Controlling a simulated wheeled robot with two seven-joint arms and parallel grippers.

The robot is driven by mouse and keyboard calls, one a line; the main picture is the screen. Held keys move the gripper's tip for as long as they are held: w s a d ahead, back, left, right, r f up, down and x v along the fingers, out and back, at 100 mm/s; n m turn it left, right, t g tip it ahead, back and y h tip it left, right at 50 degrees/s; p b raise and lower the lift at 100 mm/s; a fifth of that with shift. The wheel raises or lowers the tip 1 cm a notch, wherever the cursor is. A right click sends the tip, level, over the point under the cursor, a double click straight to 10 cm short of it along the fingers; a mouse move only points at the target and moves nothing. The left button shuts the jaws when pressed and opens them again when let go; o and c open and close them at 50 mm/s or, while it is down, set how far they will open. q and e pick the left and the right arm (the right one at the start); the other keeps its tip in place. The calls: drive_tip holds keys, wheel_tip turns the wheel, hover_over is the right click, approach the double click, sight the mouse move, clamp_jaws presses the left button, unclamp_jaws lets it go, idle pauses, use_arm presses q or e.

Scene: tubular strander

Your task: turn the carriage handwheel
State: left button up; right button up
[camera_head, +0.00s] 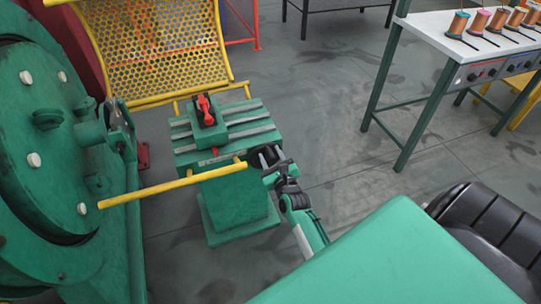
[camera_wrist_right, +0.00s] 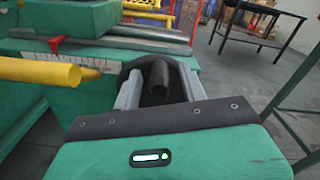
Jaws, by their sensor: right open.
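The green carriage (camera_head: 222,131) has grey slots on top and stands on a green pedestal beside the large machine. The black handwheel (camera_head: 266,154) is on its right side, partly hidden by my right gripper (camera_head: 274,167). In the right wrist view, the dark handwheel (camera_wrist_right: 158,66) with its thick black middle part lies straight ahead, between the two grey fingers of my right gripper (camera_wrist_right: 160,88). The fingers are apart, one on each side of it; whether they touch it I cannot tell. My left gripper is not in view.
A yellow bar (camera_head: 172,185) crosses in front of the carriage, close to my right gripper. A red-handled clamp (camera_head: 205,108) sits on top of the carriage. A yellow mesh guard (camera_head: 150,45) stands behind. A table with spools (camera_head: 459,23) is at right; the floor between is clear.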

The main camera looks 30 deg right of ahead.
drive_tip(key=shift+w+d, duration=0.15)
drive_tip(key=shift+w, duration=0.25)
drive_tip(key=shift+c, duration=0.2)
clamp_jaws()
